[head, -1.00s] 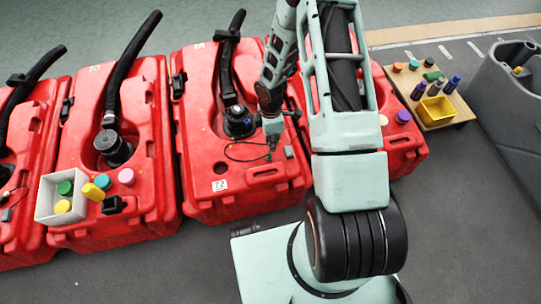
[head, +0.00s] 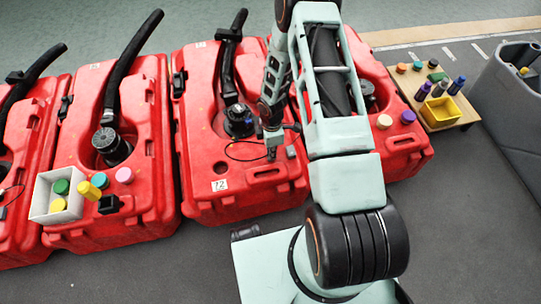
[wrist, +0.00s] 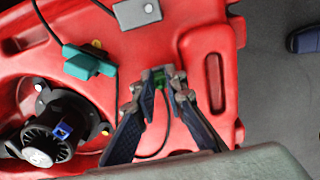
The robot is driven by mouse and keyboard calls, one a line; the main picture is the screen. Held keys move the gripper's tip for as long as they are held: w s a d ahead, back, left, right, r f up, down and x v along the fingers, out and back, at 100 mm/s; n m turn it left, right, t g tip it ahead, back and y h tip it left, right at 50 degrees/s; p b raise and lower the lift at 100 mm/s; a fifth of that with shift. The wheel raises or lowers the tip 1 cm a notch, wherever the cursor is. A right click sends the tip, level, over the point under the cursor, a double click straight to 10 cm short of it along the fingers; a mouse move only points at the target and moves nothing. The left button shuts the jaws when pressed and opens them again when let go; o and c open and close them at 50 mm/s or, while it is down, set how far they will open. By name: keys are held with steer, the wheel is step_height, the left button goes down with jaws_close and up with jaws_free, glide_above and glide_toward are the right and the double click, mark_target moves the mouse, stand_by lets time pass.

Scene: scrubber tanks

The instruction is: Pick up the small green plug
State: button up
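The small green plug (wrist: 159,79) shows in the wrist view between the fingertips of my gripper (wrist: 161,83), low over the red tank. The fingertips are close on both sides of it and hide part of it. I cannot tell whether they press on it. A thin dark cable curves beneath the fingers. In the head view my gripper (head: 272,152) is over the front part of the tank marked 72 (head: 200,190), and the plug is not clear there.
A teal block (wrist: 90,62), a grey box (wrist: 136,13) and a black cap with a blue part (wrist: 50,140) are near the fingers. A white bin (head: 46,210) stands at left. A small wooden table (head: 462,118) with a yellow bin (head: 440,110) is at right.

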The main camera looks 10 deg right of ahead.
jaws_close()
steer(key=shift+r, duration=0.15)
steer(key=shift+r, duration=0.3)
step_height(320, 180, up, 2)
steer(key=shift+r+p, duration=0.15)
steer(key=shift+p, duration=0.4)
steer(key=s+r+n+p, duration=0.2)
steer(key=s+r+n, duration=0.3)
steer(key=s+r, duration=0.4)
steer(key=s, duration=0.5)
steer(key=shift+r, duration=0.4)
